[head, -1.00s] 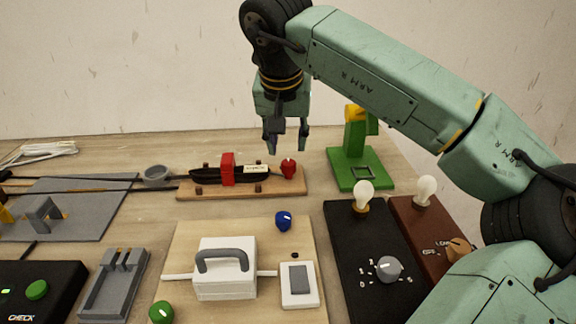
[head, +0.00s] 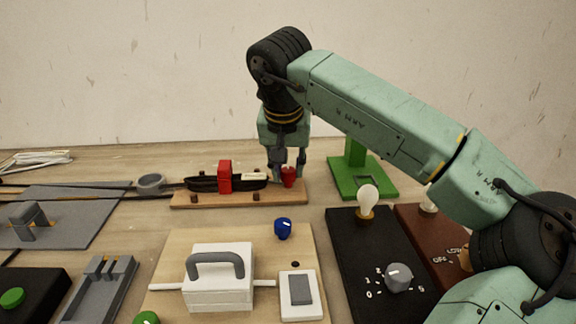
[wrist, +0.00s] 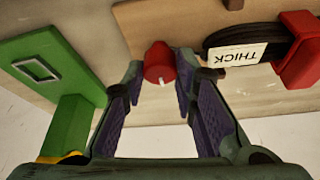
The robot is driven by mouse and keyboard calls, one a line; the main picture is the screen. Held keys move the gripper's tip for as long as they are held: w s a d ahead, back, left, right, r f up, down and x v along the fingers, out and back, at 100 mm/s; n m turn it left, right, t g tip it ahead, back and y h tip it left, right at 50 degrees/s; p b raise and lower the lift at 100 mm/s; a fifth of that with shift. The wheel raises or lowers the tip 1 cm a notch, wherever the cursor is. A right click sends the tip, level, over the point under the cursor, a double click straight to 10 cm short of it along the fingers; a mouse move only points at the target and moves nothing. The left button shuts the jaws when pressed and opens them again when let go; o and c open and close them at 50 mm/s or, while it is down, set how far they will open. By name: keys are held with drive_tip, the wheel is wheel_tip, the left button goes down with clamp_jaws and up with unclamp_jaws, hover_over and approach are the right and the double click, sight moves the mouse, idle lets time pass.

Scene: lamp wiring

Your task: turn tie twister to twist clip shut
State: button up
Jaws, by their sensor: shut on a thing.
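A red knob (head: 288,180), which I take to be the tie twister, stands at the right end of a wooden board (head: 200,200). It also shows in the wrist view (wrist: 158,62) with a white mark on its side. My gripper (head: 286,172) points down, shut on the red knob. In the wrist view its two fingers (wrist: 156,78) lie at either side of the knob. A red clip (head: 225,178) sits around the black cable bundle (head: 200,184) on the same board. It also shows in the wrist view (wrist: 302,50), beside a THICK label (wrist: 236,57).
A green stand (head: 362,177) is close right of my gripper. A bulb (head: 367,200) on a black panel (head: 350,260) stands nearer the front right. A blue knob (head: 283,228) and a white box with a grey handle (head: 218,285) lie in front.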

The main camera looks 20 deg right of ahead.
clamp_jaws()
